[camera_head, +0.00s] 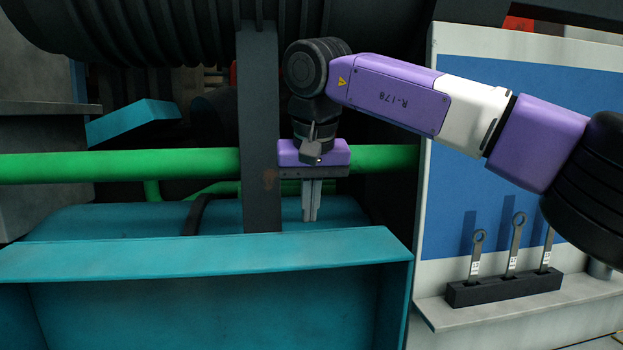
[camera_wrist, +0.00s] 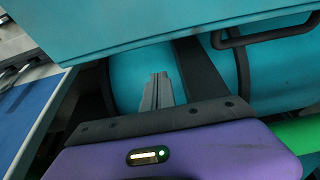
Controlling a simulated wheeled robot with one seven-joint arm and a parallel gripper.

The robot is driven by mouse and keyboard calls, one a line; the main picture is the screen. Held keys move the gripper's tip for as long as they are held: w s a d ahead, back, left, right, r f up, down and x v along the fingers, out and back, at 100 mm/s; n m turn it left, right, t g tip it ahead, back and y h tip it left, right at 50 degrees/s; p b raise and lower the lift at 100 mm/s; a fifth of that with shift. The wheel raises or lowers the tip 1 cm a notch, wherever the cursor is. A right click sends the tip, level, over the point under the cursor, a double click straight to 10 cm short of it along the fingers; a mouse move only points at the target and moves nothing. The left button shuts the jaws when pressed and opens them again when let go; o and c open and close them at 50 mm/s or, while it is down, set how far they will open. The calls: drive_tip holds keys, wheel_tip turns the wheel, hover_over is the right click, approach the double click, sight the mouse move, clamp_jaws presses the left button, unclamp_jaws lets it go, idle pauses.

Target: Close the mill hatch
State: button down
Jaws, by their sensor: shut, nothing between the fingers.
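The teal mill body (camera_head: 200,258) fills the lower left of the head view, with a flat ledge along its front. Behind the ledge lies a curved teal surface (camera_head: 110,220) with a dark bar on it. My gripper (camera_head: 310,216) is shut and empty, fingers pointing down over the curved surface behind the ledge. Its fingers also show in the wrist view (camera_wrist: 158,92); contact cannot be judged.
A dark upright post (camera_head: 258,120) stands just left of my gripper. A green pipe (camera_head: 110,166) runs across behind it. A large ribbed dark hose (camera_head: 180,28) hangs above. At right, several wrenches stand in a black rack (camera_head: 505,286) on a light ledge.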

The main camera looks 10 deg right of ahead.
drive_tip(key=shift+s, duration=2)
